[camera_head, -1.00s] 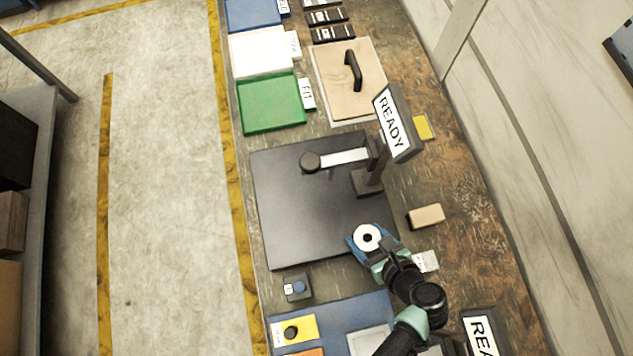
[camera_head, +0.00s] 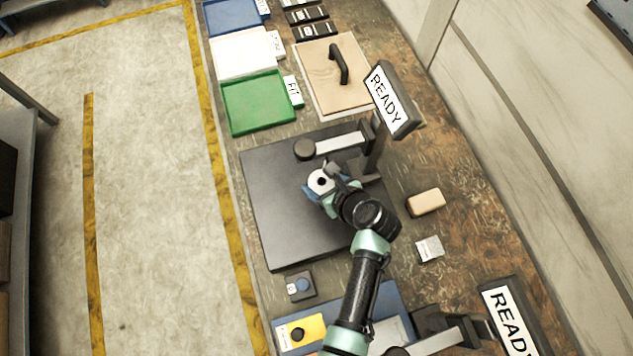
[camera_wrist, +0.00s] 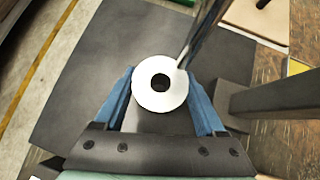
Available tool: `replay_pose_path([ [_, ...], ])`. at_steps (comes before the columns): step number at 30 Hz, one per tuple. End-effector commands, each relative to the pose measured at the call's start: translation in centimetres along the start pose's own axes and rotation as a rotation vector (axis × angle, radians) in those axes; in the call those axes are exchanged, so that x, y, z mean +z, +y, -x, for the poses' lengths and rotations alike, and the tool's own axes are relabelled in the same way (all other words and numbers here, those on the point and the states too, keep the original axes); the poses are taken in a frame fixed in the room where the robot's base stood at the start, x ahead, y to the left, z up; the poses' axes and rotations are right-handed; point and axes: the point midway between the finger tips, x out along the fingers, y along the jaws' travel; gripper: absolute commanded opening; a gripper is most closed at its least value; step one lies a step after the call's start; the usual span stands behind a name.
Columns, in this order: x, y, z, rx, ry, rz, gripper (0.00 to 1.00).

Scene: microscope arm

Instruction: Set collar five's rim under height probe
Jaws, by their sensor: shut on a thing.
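A white ring-shaped collar (camera_head: 321,182) with a dark centre hole is held between the blue fingers of my gripper (camera_head: 323,191). It also shows in the wrist view (camera_wrist: 160,69), with a blue finger on each side. No number is readable on it. The collar is above the dark plate (camera_head: 270,220) of the height gauge. The gauge's arm (camera_head: 340,143) ends in a round dark head (camera_head: 305,149), just beyond and slightly left of the collar. A thin metal rod (camera_wrist: 207,33) passes close to the collar's right edge in the wrist view; I cannot tell whether they touch.
A READY display (camera_head: 390,100) stands behind the gauge's post. A tan block (camera_head: 426,202) and a small pale card (camera_head: 429,249) lie right of the plate. A small box with a blue button (camera_head: 300,286) sits at the near edge. The plate's left part is clear.

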Motion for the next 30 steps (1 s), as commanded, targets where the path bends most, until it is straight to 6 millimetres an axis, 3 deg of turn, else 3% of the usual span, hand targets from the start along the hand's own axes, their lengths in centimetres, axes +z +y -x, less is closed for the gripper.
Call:
replay_pose_path([
  [9,1.7,-0.1,-1.6,-0.003,-0.006,0.004,0.0],
  [18,-0.7,-0.1,-3.9,-0.003,-0.005,0.001,0.0],
  [30,-0.7,-0.1,-3.9,-0.003,-0.005,0.001,0.0],
])
